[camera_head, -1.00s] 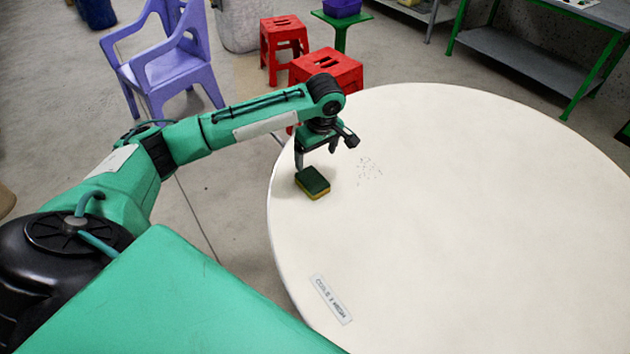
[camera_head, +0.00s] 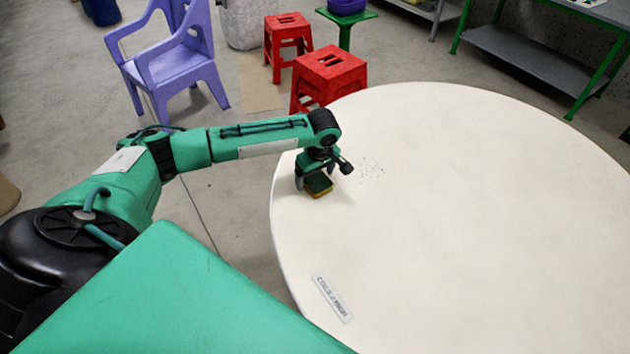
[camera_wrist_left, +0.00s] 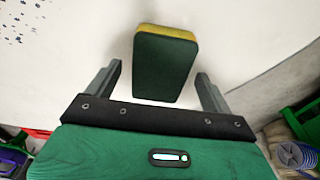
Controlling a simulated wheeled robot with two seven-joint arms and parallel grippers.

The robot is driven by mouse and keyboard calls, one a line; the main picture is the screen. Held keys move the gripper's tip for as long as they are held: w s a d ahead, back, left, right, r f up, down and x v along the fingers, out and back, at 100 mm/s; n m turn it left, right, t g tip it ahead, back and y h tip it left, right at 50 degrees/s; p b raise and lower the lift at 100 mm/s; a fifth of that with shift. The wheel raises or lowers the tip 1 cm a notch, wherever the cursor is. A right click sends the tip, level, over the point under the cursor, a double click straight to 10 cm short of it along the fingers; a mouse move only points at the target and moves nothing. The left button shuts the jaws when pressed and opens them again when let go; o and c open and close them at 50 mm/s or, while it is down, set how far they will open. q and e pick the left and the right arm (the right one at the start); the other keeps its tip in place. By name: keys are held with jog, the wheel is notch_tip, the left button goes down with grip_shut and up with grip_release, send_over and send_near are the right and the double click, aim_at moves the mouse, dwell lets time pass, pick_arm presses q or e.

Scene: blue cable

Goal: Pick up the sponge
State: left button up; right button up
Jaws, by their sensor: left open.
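The sponge (camera_head: 319,186), green on top with a yellow layer below, lies on the white round table (camera_head: 450,230) near its left edge. My left gripper (camera_head: 314,183) is directly over it, pointing down, and partly hides it in the head view. In the left wrist view the sponge (camera_wrist_left: 164,64) sits between the two open fingers of the left gripper (camera_wrist_left: 159,88), with a gap on each side. It reaches out beyond the fingertips. I cannot tell the exact height of the fingertips over the table. My right gripper is not in view.
A label strip (camera_head: 332,298) lies flat on the table's near left, and dark specks (camera_head: 371,170) mark the surface right of the gripper. Red stools (camera_head: 330,75) and a purple chair (camera_head: 172,65) stand beyond the table. The rest of the tabletop is clear.

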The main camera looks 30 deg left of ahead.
aim_at(316, 178)
pick_arm(q)
jog(key=c, duration=1.1)
jog(key=shift+o, duration=0.2)
jog(key=shift+r, duration=0.1)
notch_tip(316, 178, up, 20)
